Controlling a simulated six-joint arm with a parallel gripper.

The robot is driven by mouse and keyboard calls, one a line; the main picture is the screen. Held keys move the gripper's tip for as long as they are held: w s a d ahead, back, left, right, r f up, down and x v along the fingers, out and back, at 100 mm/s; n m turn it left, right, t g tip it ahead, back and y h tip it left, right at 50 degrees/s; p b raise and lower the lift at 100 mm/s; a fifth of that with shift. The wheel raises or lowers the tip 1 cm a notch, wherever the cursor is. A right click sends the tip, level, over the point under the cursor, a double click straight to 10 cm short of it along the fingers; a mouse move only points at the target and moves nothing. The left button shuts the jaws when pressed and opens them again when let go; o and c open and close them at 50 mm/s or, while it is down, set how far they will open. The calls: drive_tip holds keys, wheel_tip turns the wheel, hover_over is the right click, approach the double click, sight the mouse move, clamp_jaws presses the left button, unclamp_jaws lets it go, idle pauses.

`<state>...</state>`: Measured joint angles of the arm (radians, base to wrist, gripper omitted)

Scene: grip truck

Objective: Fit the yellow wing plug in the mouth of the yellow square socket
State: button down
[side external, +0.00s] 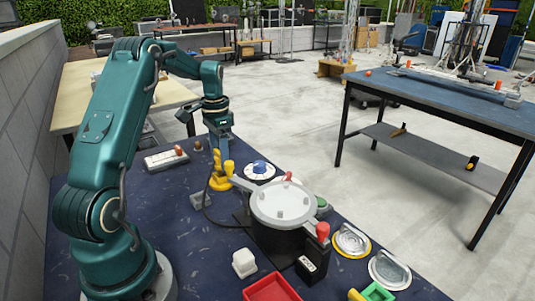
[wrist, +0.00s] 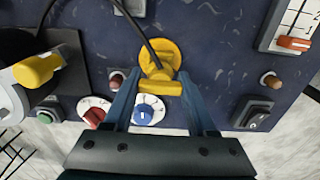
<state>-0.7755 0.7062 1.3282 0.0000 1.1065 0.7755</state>
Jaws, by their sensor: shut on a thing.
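The yellow wing plug (wrist: 160,88) is between the two fingers of my gripper (wrist: 159,77), and a black cable runs up to it. My gripper is shut on its wing. A yellow round-edged piece (wrist: 171,50) lies just beyond and under the plug, and looks like the yellow socket. Its square mouth is hidden, so I cannot tell whether the plug is in it. In the side view, my gripper (side external: 219,152) points down over the yellow socket (side external: 219,184) on the dark blue table, with its fingertips close above it.
A blue-knobbed dial (side external: 260,168) is beside the socket. A black cable (side external: 207,212) loops over the table. A slider panel (side external: 166,159) lies behind.

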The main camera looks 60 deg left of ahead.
drive_tip(key=shift+f, duration=1.05)
idle(1.4)
unclamp_jaws()
idle(0.3)
drive_tip(key=shift+r, duration=3.8)
